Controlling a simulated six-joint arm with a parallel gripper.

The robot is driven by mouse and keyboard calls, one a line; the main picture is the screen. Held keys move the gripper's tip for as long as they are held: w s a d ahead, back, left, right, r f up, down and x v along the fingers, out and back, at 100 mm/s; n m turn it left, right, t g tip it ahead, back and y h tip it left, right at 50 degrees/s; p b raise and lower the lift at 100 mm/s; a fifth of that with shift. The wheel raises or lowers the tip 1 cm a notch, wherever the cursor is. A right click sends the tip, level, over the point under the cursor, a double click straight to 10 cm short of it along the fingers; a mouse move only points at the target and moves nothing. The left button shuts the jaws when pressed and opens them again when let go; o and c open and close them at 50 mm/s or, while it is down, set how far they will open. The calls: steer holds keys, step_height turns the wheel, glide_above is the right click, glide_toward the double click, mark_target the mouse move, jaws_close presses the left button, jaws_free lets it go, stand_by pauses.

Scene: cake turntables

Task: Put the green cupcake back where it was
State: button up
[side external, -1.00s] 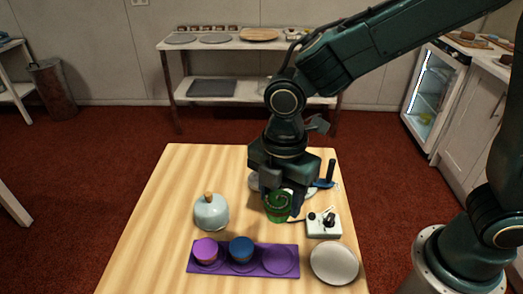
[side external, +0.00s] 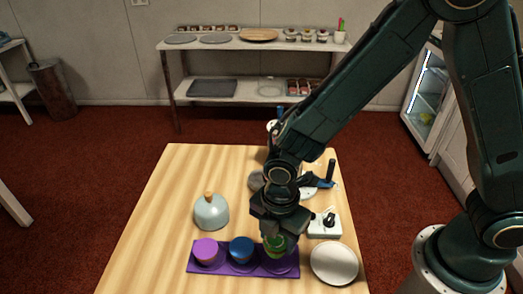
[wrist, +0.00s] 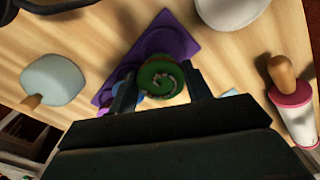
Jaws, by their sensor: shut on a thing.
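The green cupcake (side external: 277,245) is between the fingers of my gripper (side external: 275,241), which is shut on it. It is low over the right recess of the purple tray (side external: 222,270); whether it touches the tray I cannot tell. In the wrist view its green swirled top (wrist: 160,80) shows between the fingertips (wrist: 160,86), with part of the tray (wrist: 173,38) beyond. The magenta cupcake (side external: 206,250) sits in the left recess and the blue cupcake (side external: 241,249) in the middle one, close beside my gripper.
A pale blue dome with a wooden knob (side external: 211,212) stands behind the tray's left end. A white plate (side external: 334,262) lies right of the tray, with a small control box (side external: 325,222) behind it. The table's left side is clear.

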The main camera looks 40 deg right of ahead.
mark_target(277, 239)
steer(key=shift+f, duration=1.9)
steer(key=shift+f, duration=0.1)
steer(key=o, duration=1.1)
steer(key=shift+c, duration=0.2)
step_height(277, 239, up, 12)
steer(key=shift+r, duration=0.1)
